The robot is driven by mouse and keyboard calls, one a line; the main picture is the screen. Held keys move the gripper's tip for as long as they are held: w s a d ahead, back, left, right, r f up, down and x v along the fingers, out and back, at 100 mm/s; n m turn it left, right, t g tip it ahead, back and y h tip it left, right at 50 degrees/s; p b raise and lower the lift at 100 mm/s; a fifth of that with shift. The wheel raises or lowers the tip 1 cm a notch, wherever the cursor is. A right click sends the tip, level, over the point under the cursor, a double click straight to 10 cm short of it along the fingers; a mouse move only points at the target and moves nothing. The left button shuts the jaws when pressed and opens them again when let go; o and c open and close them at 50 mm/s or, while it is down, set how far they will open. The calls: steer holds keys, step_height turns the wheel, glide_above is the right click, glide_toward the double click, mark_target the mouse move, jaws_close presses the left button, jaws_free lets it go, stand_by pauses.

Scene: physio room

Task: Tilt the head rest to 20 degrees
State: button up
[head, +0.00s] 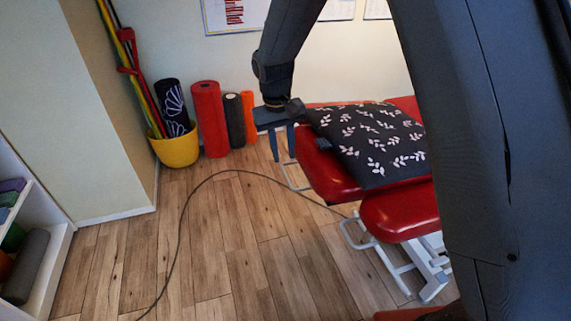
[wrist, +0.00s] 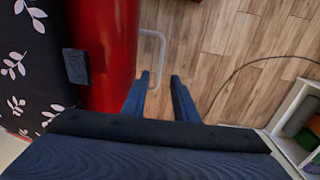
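The red padded couch has a section under a patterned dark cover (head: 375,145) and a separate lower red section (head: 400,212) nearer me. I cannot tell for sure which section is the head rest. A pale bar loop (head: 292,178) hangs below the left end of the covered section; a loop also shows beside the red pad (wrist: 108,50) in the wrist view (wrist: 162,45). A small dark block (wrist: 76,66) sits at the pad's edge. My gripper (head: 283,158) is off the couch's left end, fingers down, open and empty; its fingers show apart in the wrist view (wrist: 160,85).
A second pale loop (head: 352,232) and white frame (head: 432,275) are under the lower section. A cable (head: 183,220) crosses the wooden floor. Foam rollers (head: 209,120) and a yellow bucket (head: 177,150) stand by the wall; a shelf (head: 50,275) is at left.

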mark_target(286, 176)
steer(key=f, duration=0.2)
steer(key=f+p, duration=0.1)
steer(key=f, duration=0.4)
steer(key=shift+d+f+p, duration=0.2)
steer(key=shift+d+p, duration=0.1)
steer(key=shift+p, duration=0.05)
steer(key=shift+c, duration=0.6)
jaws_close()
stand_by(0.5)
